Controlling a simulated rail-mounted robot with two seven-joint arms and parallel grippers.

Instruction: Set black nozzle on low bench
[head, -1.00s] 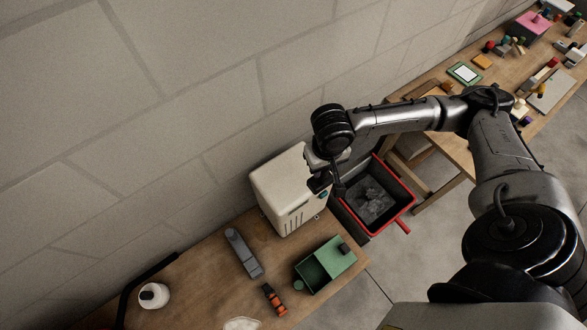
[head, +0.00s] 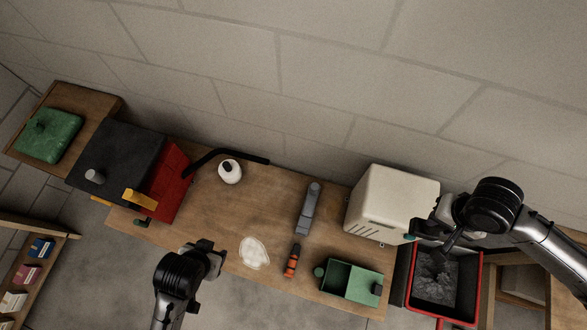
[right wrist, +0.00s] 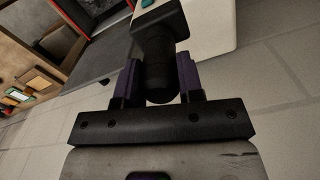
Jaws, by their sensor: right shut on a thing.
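The black nozzle (right wrist: 158,68) is a dark cylinder between the purple-edged fingers of my right gripper (right wrist: 158,85) in the right wrist view. The gripper is shut on it. In the head view my right gripper (head: 432,232) is beside the right side of the white heater box, above the red-rimmed bin; the nozzle is hard to separate from the dark fingers there. My left gripper (head: 212,258) is over the front edge of the wooden bench (head: 215,215), apart from the objects; its jaw opening is unclear. I cannot tell which surface is the low bench.
On the wooden bench stand the white heater box (head: 390,205), a grey tool (head: 308,208), an orange-black tool (head: 291,262), a green open box (head: 350,280), a white bottle (head: 230,173) and a red-black box (head: 125,165). The red-rimmed bin (head: 476,290) is right. Another wooden table (head: 85,100) is far left.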

